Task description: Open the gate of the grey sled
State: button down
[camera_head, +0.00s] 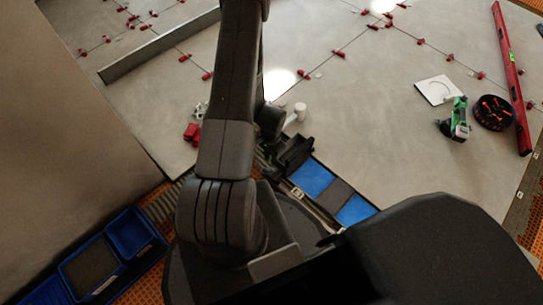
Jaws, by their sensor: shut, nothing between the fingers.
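My arm reaches up the middle of the picture and bends over at the top edge. A black part that looks like my gripper (290,155) is just right of the arm, beside a blue-padded strip; it is shut and empty, and its fingertips are hard to make out. I cannot clearly pick out the grey sled or its gate. My arm covers much of the middle of the floor, where they may be hidden. A small white cylinder (299,111) stands up right of the arm.
Large grey tiles (365,120) with red clips cover the floor. A long grey bar (150,48) lies at upper left. A red level (511,80), a green tool (458,120) and a black round tray (493,112) are at right. Blue bins (130,232) are at lower left.

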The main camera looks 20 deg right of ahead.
jog(key=shift+s+a+r+p, duration=0.1)
jog(key=shift+a+r, duration=0.15)
jog(key=shift+r, duration=0.3)
jog(key=shift+s+a+r+p, duration=0.15)
jog(key=shift+a+r, duration=0.05)
jog(key=shift+r, duration=0.35)
jog(key=shift+s+a+r+p, duration=0.1)
jog(key=shift+a+r, duration=0.15)
jog(key=shift+r, duration=0.3)
jog(key=b, duration=0.4)
send_over(271, 171)
jog(key=w+d, duration=0.2)
notch_tip(271, 171, down, 10)
jog(key=shift+r, duration=0.1)
jog(key=shift+w+d+r+p, duration=0.1)
jog(key=shift+d+r+p, duration=0.1)
jog(key=shift+p, duration=0.6)
jog(key=shift+w+d+f+p, duration=0.25)
jog(key=shift+d+f+p, duration=0.15)
jog(key=shift+d, duration=0.2)
jog(key=shift+w+d+f+p, duration=0.2)
jog(key=shift+d+f+p, duration=0.2)
jog(key=shift+d, duration=0.2)
jog(key=shift+a, duration=0.1)
